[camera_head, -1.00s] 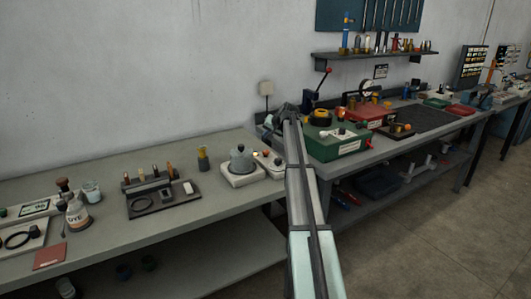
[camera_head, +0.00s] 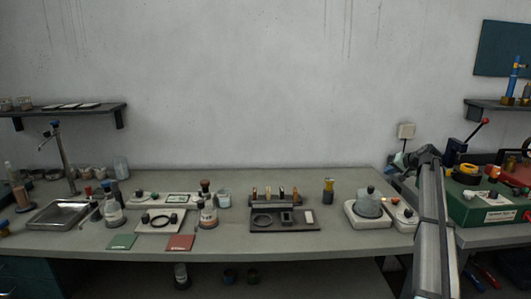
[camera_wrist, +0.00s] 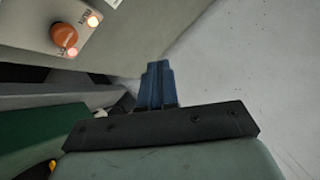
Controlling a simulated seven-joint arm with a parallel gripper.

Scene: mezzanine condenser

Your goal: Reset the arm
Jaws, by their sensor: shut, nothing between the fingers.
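My gripper shows in the wrist view (camera_wrist: 158,68) as two blue fingers pressed together on a dark mounting bar, with nothing between them. In the head view my arm rises from the bottom right and bends at its top, between the long grey bench (camera_head: 345,180) and the green case (camera_head: 490,208). The gripper end is small and partly hidden behind the arm there, so its fingers cannot be made out. In the wrist view an orange knob (camera_wrist: 64,36) on a pale box with lit lamps lies to the upper left of the fingers.
A dark tray (camera_head: 284,226) and several bottles stand farther left. The bench's front middle strip is mostly clear.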

